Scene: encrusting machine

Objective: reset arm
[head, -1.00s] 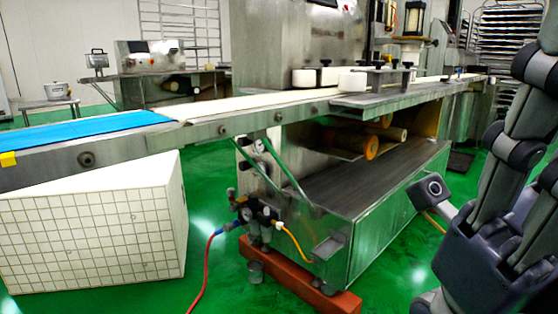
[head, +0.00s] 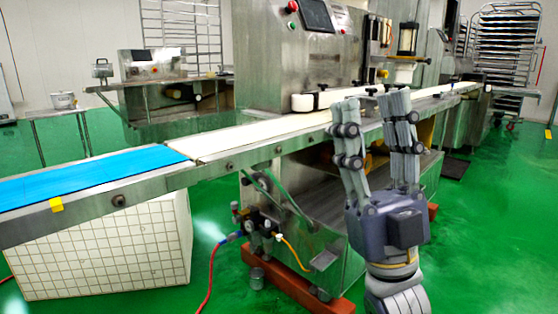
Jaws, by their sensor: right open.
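My right gripper (head: 372,108) stands upright at the right of the head view, in front of the encrusting machine. Its grey fingers point up and are spread apart, with nothing between them. Its fingertips overlap the conveyor edge in the picture; whether they touch it I cannot tell. The left gripper does not show.
The encrusting machine (head: 285,75) stands behind a long conveyor with a white belt (head: 265,130) and a blue belt (head: 90,172). A white tiled block (head: 110,250) stands below at the left. A red hose (head: 211,275) lies on the floor. Green floor (head: 490,230) is clear at the right. A tray rack (head: 505,50) stands at the back.

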